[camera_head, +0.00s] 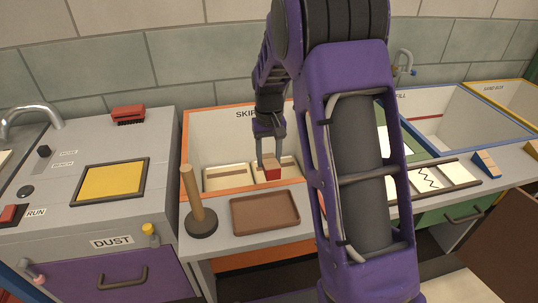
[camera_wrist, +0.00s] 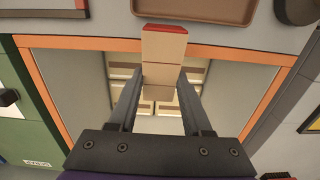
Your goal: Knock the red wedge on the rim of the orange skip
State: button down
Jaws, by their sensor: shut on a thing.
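The red wedge (camera_head: 272,174), with a red face and tan sides, is held between the fingers of my gripper (camera_head: 269,158). In the wrist view the wedge (camera_wrist: 163,62) sticks out beyond the fingertips of my gripper (camera_wrist: 160,95), its red end pointing to the tray side. The orange skip (camera_head: 235,192) is an open bin with an orange rim. The wedge is at the front part of the skip's opening, and in the wrist view it overlaps the front rim (camera_wrist: 95,43). I cannot tell whether it touches the rim.
Pale blocks (camera_head: 226,177) lie inside the skip. In front stand a brown tray (camera_head: 265,212), empty, and a wooden peg on a dark round base (camera_head: 201,222). A red brush (camera_head: 128,113) lies at the back left. A blue-rimmed bin (camera_head: 465,112) is on the right.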

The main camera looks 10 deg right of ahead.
jog(key=shift+f, duration=0.15)
notch_tip(320, 180, down, 6)
jog(key=b, duration=0.3)
jog(key=shift+r+p, duration=2.3)
jog(key=shift+r, duration=0.8)
jog(key=shift+f, duration=0.1)
notch_tip(320, 180, down, 5)
jog(key=b, duration=0.4)
notch_tip(320, 180, up, 5)
jog(key=p, duration=0.4)
jog(key=shift+p, duration=0.3)
